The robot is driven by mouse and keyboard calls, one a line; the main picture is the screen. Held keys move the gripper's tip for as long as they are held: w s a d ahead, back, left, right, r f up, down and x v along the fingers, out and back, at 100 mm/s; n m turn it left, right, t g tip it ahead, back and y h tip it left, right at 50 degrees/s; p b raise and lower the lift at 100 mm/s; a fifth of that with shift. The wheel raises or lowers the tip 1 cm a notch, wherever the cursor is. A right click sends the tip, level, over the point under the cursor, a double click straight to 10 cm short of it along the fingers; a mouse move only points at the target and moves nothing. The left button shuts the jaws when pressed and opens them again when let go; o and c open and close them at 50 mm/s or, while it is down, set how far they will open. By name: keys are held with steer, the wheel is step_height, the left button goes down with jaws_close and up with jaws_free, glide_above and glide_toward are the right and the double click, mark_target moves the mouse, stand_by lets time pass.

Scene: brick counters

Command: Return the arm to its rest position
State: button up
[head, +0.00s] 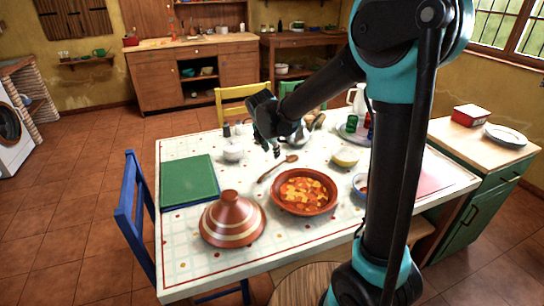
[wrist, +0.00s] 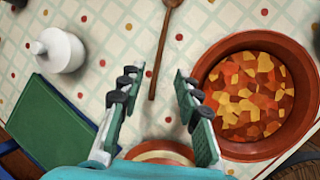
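My arm reaches over the dining table (head: 255,260) from the right side of the head view. My gripper (head: 276,152) is above the table, pointing down near the wooden spoon. In the wrist view my gripper (wrist: 152,92) has its two fingers well apart, with nothing between them. The wooden spoon (wrist: 164,48) lies on the tablecloth beyond the fingertips. A clay bowl of stew (wrist: 210,130) is to the right of the fingers, and it also shows in the head view (head: 304,209).
A striped tagine lid (head: 232,220), a green board (head: 188,182), a white sugar bowl (head: 233,152) and a yellow bowl (head: 345,159) stand on the table. A tray (head: 352,138) with coloured glasses is at the back right. A blue chair (head: 133,205) is at left. The left floor is clear.

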steer(key=shift+s+r, duration=0.15)
steer(key=shift+r, duration=0.2)
steer(key=s+d+f+m, duration=0.1)
steer(key=s+d+m, duration=0.4)
steer(key=d+m, duration=0.1)
steer(key=s+d+f+m, duration=0.2)
steer(key=s+d+m, duration=0.4)
steer(key=m, duration=0.1)
steer(key=s+d+f+m, duration=0.1)
steer(key=s+d+m, duration=0.4)
steer(key=d+m, duration=0.2)
steer(key=shift+s+f+g+y, duration=0.3)
steer(key=shift+s+y, duration=0.1)
steer(key=s+d+f+m, duration=0.1)
steer(key=s+m, duration=0.1)
steer(key=s+d+f+m, duration=0.1)
steer(key=s+m, duration=0.2)
steer(key=s+d+f+m, duration=0.1)
steer(key=s+m, duration=0.1)
steer(key=shift+s+f+m, duration=0.2)
steer(key=shift+m, duration=0.2)
